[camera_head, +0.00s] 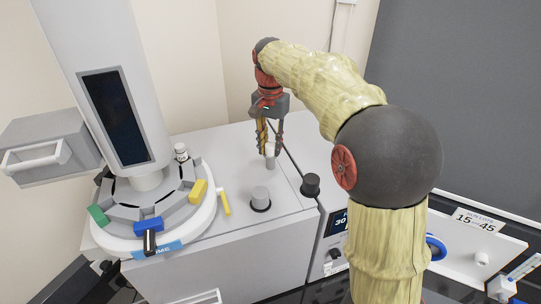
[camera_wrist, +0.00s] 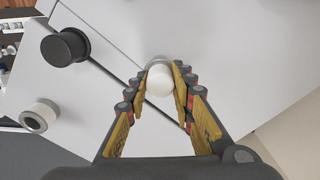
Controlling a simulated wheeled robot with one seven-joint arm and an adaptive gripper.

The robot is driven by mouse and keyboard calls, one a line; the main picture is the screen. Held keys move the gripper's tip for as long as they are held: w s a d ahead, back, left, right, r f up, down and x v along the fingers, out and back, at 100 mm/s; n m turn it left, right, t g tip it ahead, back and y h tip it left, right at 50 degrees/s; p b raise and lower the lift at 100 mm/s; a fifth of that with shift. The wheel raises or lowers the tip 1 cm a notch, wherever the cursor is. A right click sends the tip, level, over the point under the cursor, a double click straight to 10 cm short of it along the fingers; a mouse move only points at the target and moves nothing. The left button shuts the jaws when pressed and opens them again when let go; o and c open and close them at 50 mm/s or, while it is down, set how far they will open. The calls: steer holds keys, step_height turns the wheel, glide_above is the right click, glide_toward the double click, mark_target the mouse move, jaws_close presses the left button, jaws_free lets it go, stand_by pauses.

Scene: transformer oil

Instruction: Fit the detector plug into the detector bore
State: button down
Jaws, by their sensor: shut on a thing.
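My gripper (camera_head: 269,147) points down over the white machine top, its yellow-padded fingers closed on the white, round-topped detector plug (camera_head: 269,150). The plug's pale top also shows between the fingertips in the wrist view (camera_wrist: 160,80). A grey cylindrical part (camera_head: 270,163) shows directly below the plug in the head view, and a grey rim (camera_wrist: 157,61) shows around its far side in the wrist view. I cannot tell whether this is the plug's own lower end or the detector bore's collar. The bore's opening is not visible, and neither is how deep the plug sits.
A grey cylinder (camera_head: 260,197) with a dark base ring and a black cap (camera_head: 310,184) stand nearby on the machine top. A round carousel (camera_head: 150,205) with coloured blocks and a tall column is at the left. The top behind the gripper is clear.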

steer(key=shift+r, duration=0.15)
step_height(320, 180, up, 4)
steer(key=p, duration=0.3)
steer(key=shift+p, duration=0.35)
steer(key=shift+d, duration=0.1)
stand_by(0.6)
steer(key=s+d+r+p, duration=0.1)
steer(key=d+r, duration=0.1)
steer(key=d, duration=0.6)
steer(key=s+d+r+p, duration=0.2)
steer(key=d+r, duration=0.1)
steer(key=d, duration=0.6)
steer(key=s+d+r+p, duration=0.1)
steer(key=s+d+r, duration=0.1)
steer(key=d, duration=0.7)
steer(key=shift+d+r, duration=0.25)
steer(key=shift+r, duration=0.1)
steer(key=shift+f, duration=0.2)
steer(key=shift+f+b, duration=1.55)
steer(key=shift+f, duration=1.15)
steer(key=shift+p, duration=0.45)
